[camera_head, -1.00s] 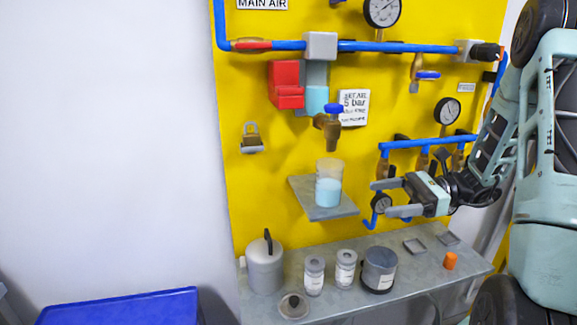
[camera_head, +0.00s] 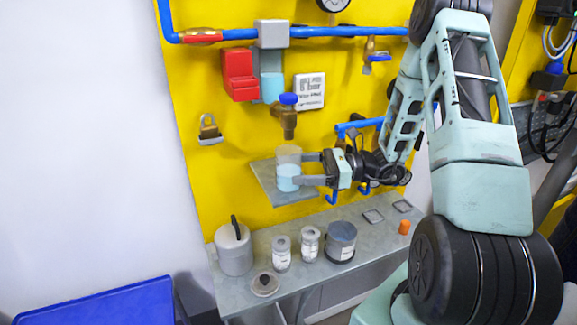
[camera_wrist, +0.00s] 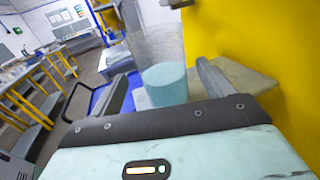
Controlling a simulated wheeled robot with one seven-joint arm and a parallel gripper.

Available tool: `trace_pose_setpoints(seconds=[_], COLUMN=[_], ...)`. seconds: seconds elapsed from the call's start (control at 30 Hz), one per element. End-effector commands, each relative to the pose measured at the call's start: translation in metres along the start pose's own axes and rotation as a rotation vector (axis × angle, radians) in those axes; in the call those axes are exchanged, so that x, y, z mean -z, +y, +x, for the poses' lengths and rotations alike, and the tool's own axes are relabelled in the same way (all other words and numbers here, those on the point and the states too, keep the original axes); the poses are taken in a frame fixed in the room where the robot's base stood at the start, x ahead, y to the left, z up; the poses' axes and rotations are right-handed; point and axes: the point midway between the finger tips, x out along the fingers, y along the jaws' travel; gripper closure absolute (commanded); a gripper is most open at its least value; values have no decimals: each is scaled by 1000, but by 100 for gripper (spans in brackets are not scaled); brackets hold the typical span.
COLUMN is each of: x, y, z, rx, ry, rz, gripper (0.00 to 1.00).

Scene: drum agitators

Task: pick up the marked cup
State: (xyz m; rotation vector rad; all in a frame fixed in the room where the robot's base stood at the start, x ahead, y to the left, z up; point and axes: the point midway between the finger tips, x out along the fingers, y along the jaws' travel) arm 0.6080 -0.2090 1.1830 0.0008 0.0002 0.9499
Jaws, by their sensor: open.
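The cup (camera_head: 288,170) is clear, with light blue liquid in its lower part. It stands upright on a small grey shelf (camera_head: 264,184) on the yellow panel, below a brass tap. I see no clear mark on it. My gripper (camera_head: 306,169) reaches it from the right at cup height, with its fingers at the cup's right side. In the wrist view the cup (camera_wrist: 166,84) stands between the two open fingers (camera_wrist: 160,92), one on each side. I cannot tell whether either finger touches it.
The brass tap (camera_head: 289,121) with a blue handle hangs above the cup. Below, a grey bench (camera_head: 240,290) holds a lidded grey pot (camera_head: 233,248), two jars, a dark-topped tin (camera_head: 341,241) and an orange piece (camera_head: 404,227). A blue surface (camera_head: 100,305) is at lower left.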

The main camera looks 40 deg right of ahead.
Motion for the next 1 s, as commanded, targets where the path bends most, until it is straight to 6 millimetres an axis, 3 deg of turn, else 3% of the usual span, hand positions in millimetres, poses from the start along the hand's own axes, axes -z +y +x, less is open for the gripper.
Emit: trace_pose_setpoints(seconds=[0.4, 0.7, 0.73, 0.9, 1.0], x=[2, 5, 5, 5, 5], y=[-2, -3, -3, -3, -3], z=[47, 53, 53, 53, 53], rx=[-3, 0, 0, 0, 0], ry=[0, 0, 0, 0, -1], rz=[1, -1, -1, -1, -1], gripper=[20, 20, 22, 70, 72])
